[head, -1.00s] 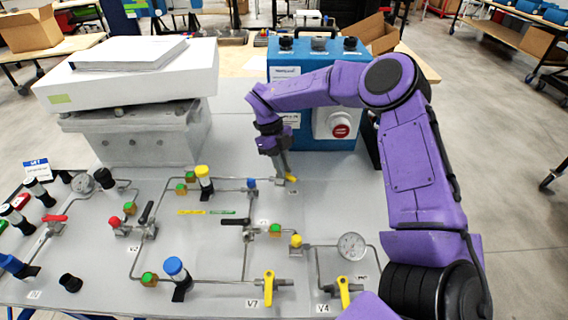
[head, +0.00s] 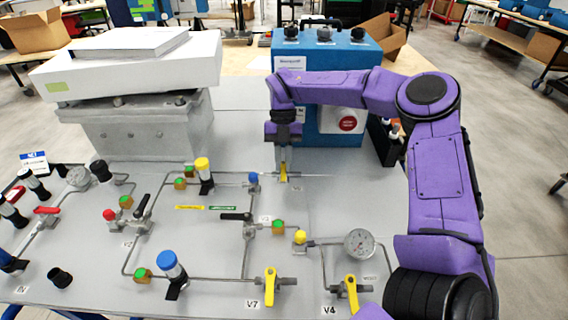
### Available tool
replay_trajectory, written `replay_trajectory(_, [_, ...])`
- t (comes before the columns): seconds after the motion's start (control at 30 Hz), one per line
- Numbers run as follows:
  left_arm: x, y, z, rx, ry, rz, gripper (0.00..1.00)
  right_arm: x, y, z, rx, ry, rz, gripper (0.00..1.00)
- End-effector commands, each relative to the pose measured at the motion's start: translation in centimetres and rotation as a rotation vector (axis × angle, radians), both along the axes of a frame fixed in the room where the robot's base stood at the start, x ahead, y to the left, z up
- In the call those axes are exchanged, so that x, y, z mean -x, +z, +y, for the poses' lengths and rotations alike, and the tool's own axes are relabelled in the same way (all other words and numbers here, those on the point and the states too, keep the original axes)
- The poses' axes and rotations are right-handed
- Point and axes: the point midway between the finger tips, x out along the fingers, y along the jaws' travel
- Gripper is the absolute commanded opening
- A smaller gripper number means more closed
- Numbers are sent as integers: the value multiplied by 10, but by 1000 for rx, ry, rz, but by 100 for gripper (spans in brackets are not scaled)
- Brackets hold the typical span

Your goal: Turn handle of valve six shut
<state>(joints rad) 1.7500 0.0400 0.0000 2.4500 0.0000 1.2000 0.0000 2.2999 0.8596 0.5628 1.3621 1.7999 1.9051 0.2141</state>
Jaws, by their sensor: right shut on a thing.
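A valve with a yellow handle (head: 283,175) sits at the right end of the upper pipe run on the grey panel. Its small label is too small to read, so I cannot confirm that it is valve six. My right gripper (head: 283,163) reaches down from above and is shut on this yellow handle. The fingers hide part of the handle. My left gripper is not in view.
Yellow-handled valves V7 (head: 270,286) and V4 (head: 351,294) stand at the panel's front. A gauge (head: 359,243) is near V4. A blue case (head: 343,62) stands behind my right gripper. A grey block (head: 150,130) is at the back left.

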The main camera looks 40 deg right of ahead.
Motion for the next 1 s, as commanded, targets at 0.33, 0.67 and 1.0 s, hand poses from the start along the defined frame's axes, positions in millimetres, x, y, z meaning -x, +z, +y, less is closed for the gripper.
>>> replay_trajectory(0.33, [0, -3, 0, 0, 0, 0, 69, -2, 2, 0, 2, -42, -6, 0])
replay_trajectory(0.67, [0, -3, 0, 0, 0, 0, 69, -2, 2, 0, 2, -42, -6, 33])
replay_trajectory(1.0, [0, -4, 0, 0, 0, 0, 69, -1, 2, 0, 1, -39, -3, 43])
